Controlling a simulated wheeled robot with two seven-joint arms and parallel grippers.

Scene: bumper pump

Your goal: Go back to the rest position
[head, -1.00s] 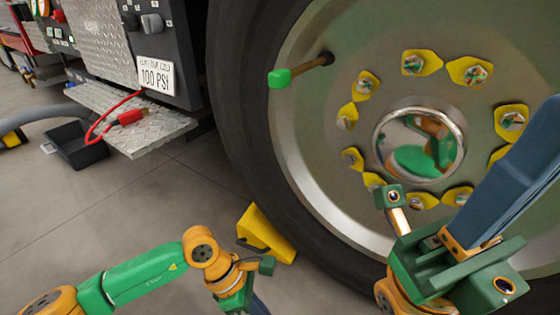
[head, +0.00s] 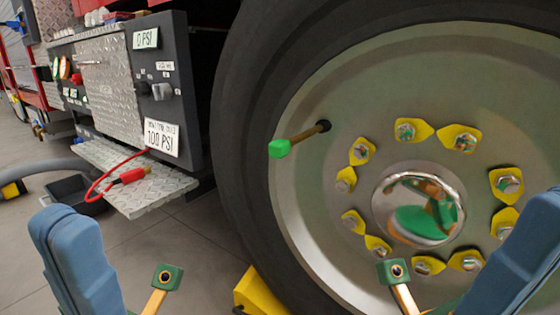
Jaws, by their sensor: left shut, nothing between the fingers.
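My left gripper (head: 62,222) stands at the lower left with its blue fingers pointing up, shut and empty. It is in front of the floor and the step plate, touching nothing that I can see. My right gripper (head: 520,255) shows at the lower right as a blue part slanting up across the wheel; its tips are cut off by the picture's right edge. The big tyre (head: 240,140) and its grey rim (head: 300,210) fill the right side. A valve stem with a green cap (head: 280,148) sticks out from the rim.
A panel (head: 188,80) at the left bears "0 PSI" and "100 PSI" labels. A red hose end (head: 132,175) lies on the metal step (head: 150,197). A yellow wheel chock (head: 262,293) stands by the tyre. A black bin (head: 85,205) is on the floor.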

